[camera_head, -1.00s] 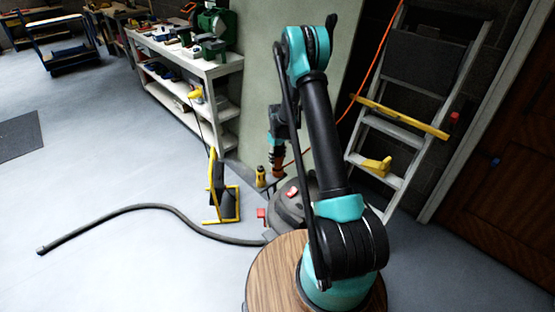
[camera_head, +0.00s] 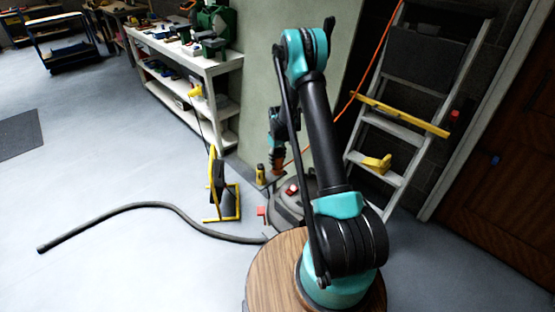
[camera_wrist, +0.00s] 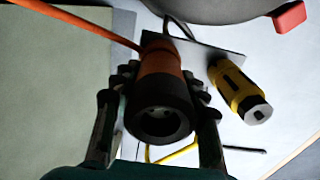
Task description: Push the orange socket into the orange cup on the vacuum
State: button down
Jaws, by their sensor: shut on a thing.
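My gripper (camera_wrist: 160,115) is shut on the orange socket (camera_wrist: 160,62), with a finger on each side. Its black round end with a recessed face points toward the wrist camera, and an orange cord runs off to the upper left. In the head view my gripper (camera_head: 276,148) hangs down behind my arm, above the floor by the wall, with a bit of orange at its tip. The vacuum (camera_head: 287,207) stands below and to the right, partly hidden by my arm. Its grey rim (camera_wrist: 215,10) shows at the top of the wrist view. I cannot make out the orange cup.
A yellow-and-black tool (camera_wrist: 240,90) stands beside the socket. A yellow frame stand (camera_head: 222,190) and the vacuum's hose (camera_head: 150,207) are to the left. A white shelf (camera_head: 200,65) is behind, and a ladder (camera_head: 390,130) leans at the right.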

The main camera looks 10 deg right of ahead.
jog(key=shift+f, duration=0.7)
jog(key=c, duration=0.7)
grip_release()
jog(key=shift+c, duration=0.2)
